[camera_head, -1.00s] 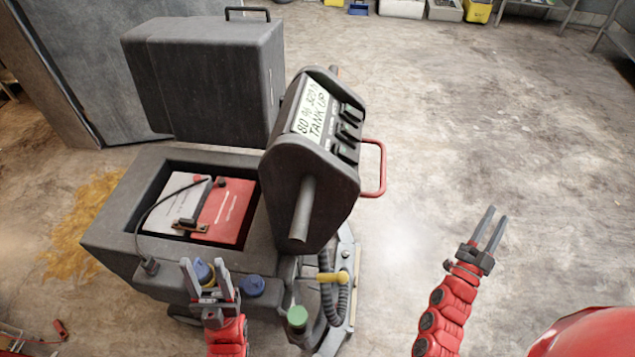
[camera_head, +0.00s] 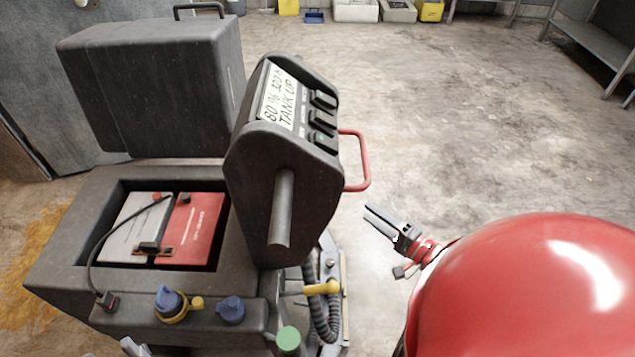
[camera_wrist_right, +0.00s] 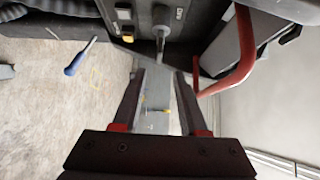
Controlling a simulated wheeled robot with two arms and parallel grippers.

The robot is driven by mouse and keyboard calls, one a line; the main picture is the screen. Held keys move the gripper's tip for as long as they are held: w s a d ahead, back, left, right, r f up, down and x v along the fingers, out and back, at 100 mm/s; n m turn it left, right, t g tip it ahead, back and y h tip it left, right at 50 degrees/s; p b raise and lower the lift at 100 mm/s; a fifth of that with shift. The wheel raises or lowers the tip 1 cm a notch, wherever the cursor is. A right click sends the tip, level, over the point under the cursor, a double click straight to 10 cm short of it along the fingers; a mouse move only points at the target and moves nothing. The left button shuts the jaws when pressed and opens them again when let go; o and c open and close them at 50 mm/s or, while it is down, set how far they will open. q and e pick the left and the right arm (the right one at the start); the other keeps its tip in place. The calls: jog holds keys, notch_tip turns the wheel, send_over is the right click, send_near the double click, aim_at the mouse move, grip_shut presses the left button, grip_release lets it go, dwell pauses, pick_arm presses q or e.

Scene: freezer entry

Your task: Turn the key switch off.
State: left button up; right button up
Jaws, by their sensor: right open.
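The floor machine (camera_head: 190,180) stands left of centre in the head view. Its tilted console (camera_head: 285,150) bears a handwritten note and black switches. In the right wrist view, a grey metal piece (camera_wrist_right: 161,20) sticks out of the machine's dark panel (camera_wrist_right: 145,10), ahead of my fingers; it may be the key switch, but its setting is unclear. My right gripper (camera_head: 368,212) is open and empty, apart from the machine, below and right of the red handle (camera_head: 364,165). It also shows in the right wrist view (camera_wrist_right: 159,72). Only a tip of my left gripper (camera_head: 131,346) shows at the bottom edge.
In the right wrist view, an orange-yellow button (camera_wrist_right: 127,38) sits left of the metal piece, and the red handle (camera_wrist_right: 240,60) curves close on the right. The machine's lid (camera_head: 150,90) stands open, baring the battery (camera_head: 195,225). The floor to the right is clear.

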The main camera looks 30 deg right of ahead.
jog(key=p+x, duration=0.1)
jog(key=x, duration=1.5)
jog(key=shift+w, duration=0.4)
grip_shut()
